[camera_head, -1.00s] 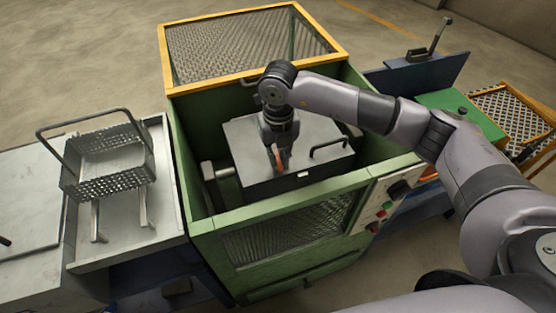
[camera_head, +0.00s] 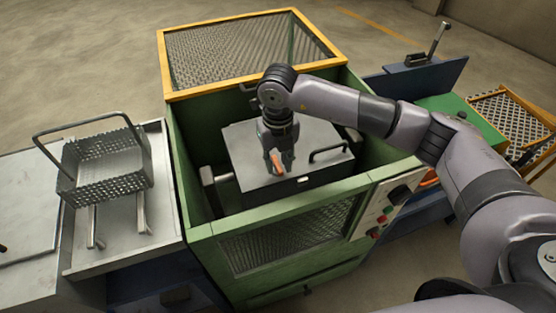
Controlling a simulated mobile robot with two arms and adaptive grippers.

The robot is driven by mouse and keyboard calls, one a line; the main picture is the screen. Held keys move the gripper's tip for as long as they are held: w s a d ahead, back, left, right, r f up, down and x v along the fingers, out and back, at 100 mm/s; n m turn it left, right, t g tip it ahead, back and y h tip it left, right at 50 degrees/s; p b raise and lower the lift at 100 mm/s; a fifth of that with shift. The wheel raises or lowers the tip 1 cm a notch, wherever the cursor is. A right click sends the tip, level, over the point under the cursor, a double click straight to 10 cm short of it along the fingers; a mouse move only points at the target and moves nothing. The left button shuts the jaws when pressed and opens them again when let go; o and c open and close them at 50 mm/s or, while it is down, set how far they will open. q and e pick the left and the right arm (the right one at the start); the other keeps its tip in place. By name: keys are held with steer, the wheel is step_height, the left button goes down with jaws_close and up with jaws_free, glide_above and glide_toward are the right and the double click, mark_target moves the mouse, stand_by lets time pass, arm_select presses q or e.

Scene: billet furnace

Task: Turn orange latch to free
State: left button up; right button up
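The orange latch (camera_head: 277,163) is on top of the grey lid (camera_head: 240,150) of the box inside the green furnace housing. My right gripper (camera_head: 279,162) points down at it, with a dark finger on each side of the orange part. The lower end of the latch shows between the fingers; its upper end is hidden by the gripper. I cannot tell whether the fingers press on it or stand slightly apart. My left gripper is not in view.
A black handle (camera_head: 328,150) stands on the lid to the right of the gripper. Green walls (camera_head: 290,214) surround the box, with a raised yellow-framed mesh guard (camera_head: 250,47) behind. A perforated metal basket (camera_head: 108,165) stands on the left bench. Control buttons (camera_head: 382,219) are at front right.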

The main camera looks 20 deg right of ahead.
mark_target(278, 165)
steer(key=shift+o, duration=0.2)
step_height(278, 165, up, 12)
stand_by(0.6)
stand_by(0.3)
